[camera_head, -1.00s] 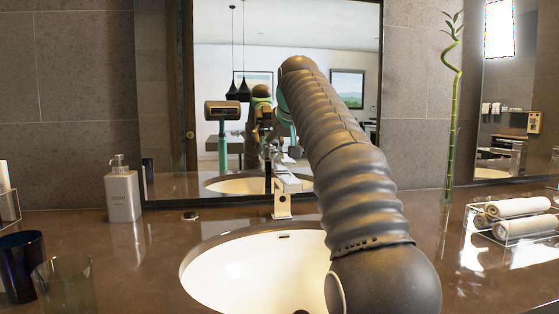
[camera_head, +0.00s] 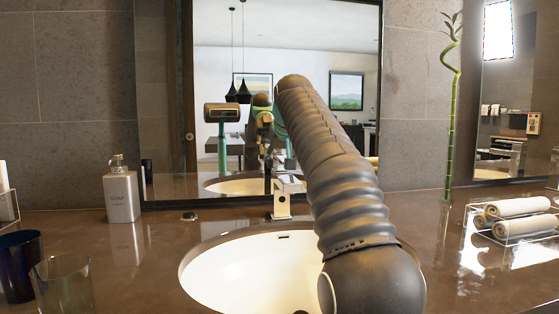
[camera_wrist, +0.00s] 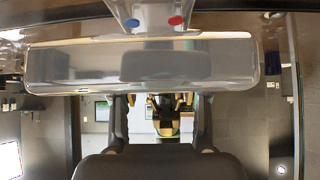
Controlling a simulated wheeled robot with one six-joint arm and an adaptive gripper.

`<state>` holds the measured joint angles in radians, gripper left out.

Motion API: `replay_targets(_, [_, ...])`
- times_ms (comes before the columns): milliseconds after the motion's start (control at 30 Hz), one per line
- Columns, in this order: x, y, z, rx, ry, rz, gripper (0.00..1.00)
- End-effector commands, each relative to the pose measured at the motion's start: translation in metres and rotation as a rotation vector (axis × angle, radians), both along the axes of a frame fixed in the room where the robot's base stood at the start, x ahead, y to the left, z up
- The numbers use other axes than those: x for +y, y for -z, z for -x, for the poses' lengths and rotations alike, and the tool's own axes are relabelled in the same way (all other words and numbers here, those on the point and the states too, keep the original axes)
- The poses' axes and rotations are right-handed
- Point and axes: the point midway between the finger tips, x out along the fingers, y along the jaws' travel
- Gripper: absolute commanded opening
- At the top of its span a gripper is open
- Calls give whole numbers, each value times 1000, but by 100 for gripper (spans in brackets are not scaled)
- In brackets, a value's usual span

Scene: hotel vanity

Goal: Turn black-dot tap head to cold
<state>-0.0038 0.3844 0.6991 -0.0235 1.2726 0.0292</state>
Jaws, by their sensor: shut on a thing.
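The chrome tap (camera_head: 282,204) stands behind the sink, its upper part partly covered by my arm. In the wrist view its wide, shiny tap head (camera_wrist: 140,65) crosses the upper part of the picture. A blue dot (camera_wrist: 132,23) and a red dot (camera_wrist: 175,20) show on the chrome piece above it. I see no black dot. My gripper (camera_wrist: 160,98) has its two dark fingers up against the lower edge of the tap head, shut on it. The exact contact is hidden, and the head view does not show the fingers clearly.
The white sink basin (camera_head: 245,268) lies below the tap. A soap bottle (camera_head: 121,192) stands left; dark and clear glasses (camera_head: 64,285) are front left. Rolled towels (camera_head: 518,208) in a clear holder and a bamboo stem (camera_head: 451,120) are right. A mirror (camera_head: 290,50) stands behind.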

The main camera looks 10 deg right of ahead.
Motion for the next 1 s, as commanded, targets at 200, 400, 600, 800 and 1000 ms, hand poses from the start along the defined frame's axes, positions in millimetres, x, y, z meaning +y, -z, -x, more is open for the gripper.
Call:
replay_targets(200, [-1,0,0,3,-26,-1,0])
replay_targets(400, [-1,0,-1,3,-152,-2,0])
replay_targets(600, [-1,0,-1,1,-239,-1,0])
replay_targets(800, [0,0,-1,0,-248,-1,0])
replay_targets(1000, [0,0,-1,-1,-247,0,65])
